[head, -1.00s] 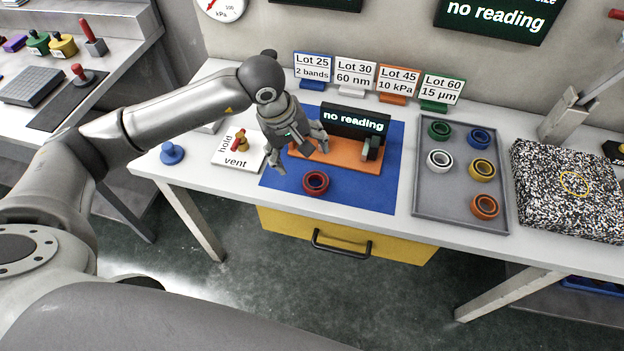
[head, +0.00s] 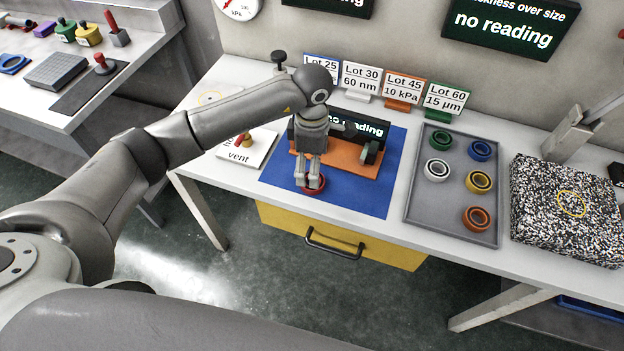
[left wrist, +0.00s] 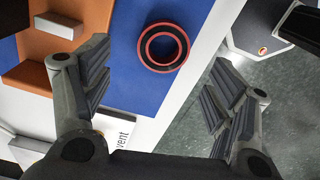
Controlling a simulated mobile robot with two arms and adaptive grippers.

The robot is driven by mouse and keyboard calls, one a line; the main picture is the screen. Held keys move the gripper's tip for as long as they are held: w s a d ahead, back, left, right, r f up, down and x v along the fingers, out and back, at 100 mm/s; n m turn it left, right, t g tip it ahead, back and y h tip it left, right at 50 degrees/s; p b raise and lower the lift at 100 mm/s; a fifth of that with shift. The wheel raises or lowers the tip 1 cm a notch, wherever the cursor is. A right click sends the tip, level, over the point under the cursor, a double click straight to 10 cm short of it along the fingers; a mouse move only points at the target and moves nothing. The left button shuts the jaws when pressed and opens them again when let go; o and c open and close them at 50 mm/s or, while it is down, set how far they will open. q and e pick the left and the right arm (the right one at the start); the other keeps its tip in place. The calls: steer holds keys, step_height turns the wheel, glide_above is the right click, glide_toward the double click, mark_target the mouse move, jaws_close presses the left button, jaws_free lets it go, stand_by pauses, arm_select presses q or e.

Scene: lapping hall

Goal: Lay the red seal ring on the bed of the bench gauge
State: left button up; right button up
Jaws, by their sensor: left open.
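The red seal ring (head: 314,190) lies flat on the blue mat (head: 375,200), in front of the bench gauge. My left gripper (head: 308,184) points down over the ring and partly hides it in the head view. In the left wrist view the whole red ring (left wrist: 163,47) shows ahead between the spread fingers of my left gripper (left wrist: 162,65); the gripper is open and empty. The gauge has an orange bed (head: 350,158), a dark "no reading" display (head: 368,128) and a grey-green block at its right end. My arm hides its left part. My right gripper is not in view.
A grey tray (head: 412,205) to the right holds several rings: green, blue, white, yellow and orange. A speckled block (head: 560,215) stands farther right. Lot cards line the back. A white "hold/vent" plate (head: 255,150) lies left of the mat. A yellow drawer (head: 370,248) is below.

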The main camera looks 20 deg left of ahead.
mark_target(310, 191)
arm_select(q)
steer(key=shift+s+d+f+p, duration=0.1)
steer(key=shift+f+p, duration=0.3)
steer(key=shift+f, duration=0.2)
step_height(310, 191, down, 4)
steer(key=shift+s+r+p, duration=0.15)
steer(key=shift+r+p, duration=0.05)
steer(key=shift+p, duration=0.4)
steer(key=shift+f, duration=0.35)
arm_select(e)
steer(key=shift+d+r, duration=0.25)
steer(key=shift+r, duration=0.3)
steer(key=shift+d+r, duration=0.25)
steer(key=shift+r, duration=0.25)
arm_select(q)
steer(key=shift+c, duration=0.5)
steer(key=c, duration=1.1)
steer(key=shift+c, duration=0.2)
steer(key=shift+r, duration=0.1)
